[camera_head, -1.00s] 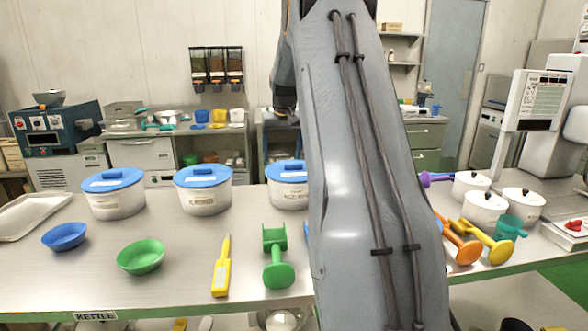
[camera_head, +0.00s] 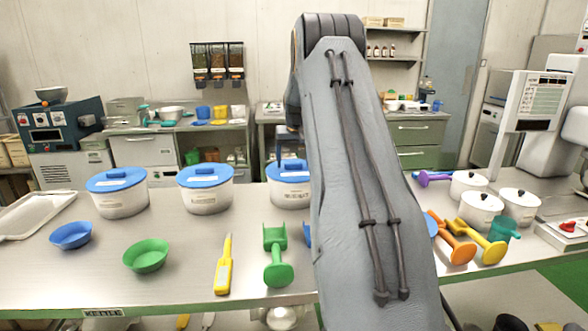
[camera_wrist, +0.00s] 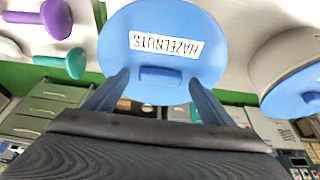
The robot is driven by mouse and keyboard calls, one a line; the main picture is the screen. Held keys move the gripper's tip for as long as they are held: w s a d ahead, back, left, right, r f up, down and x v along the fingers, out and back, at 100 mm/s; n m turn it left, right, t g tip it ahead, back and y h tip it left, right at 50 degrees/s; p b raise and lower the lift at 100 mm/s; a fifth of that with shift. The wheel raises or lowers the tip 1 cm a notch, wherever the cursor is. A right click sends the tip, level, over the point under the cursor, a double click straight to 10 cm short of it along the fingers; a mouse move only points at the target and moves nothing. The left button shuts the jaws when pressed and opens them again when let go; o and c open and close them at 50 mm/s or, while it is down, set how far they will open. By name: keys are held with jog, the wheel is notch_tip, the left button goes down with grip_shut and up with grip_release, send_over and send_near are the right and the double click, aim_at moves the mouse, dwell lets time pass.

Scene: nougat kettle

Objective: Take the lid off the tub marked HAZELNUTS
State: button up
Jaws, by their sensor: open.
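The tub marked HAZELNUTS shows in the wrist view by its round blue lid (camera_wrist: 190,22), which has a white label and a raised blue handle (camera_wrist: 160,76). The lid sits at upper middle, and the label reads upside down. My gripper (camera_wrist: 160,82) is open, with one blue finger on each side of the handle in the picture. I cannot tell whether the fingers touch it. In the head view my gripper hangs above the third tub from the left (camera_head: 290,194), whose blue lid is on. My arm hides part of that tub's right side, and its label is unreadable there.
Two similar blue-lidded tubs (camera_head: 205,200) (camera_head: 120,202) stand to its left. A blue bowl (camera_head: 71,235), green bowl (camera_head: 146,256), yellow tool (camera_head: 224,270) and green scoop (camera_head: 277,262) lie in front. White lidded pots (camera_head: 480,210) and scoops stand right.

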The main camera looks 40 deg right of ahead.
jog(key=shift+c, duration=0.6)
jog(key=c, duration=1.1)
jog(key=shift+o, duration=0.2)
notch_tip(320, 180, up, 9)
jog(key=b, duration=0.3)
notch_tip(320, 180, up, 4)
jog(key=p, duration=0.3)
send_over(294, 164)
jog(key=shift+w, duration=0.1)
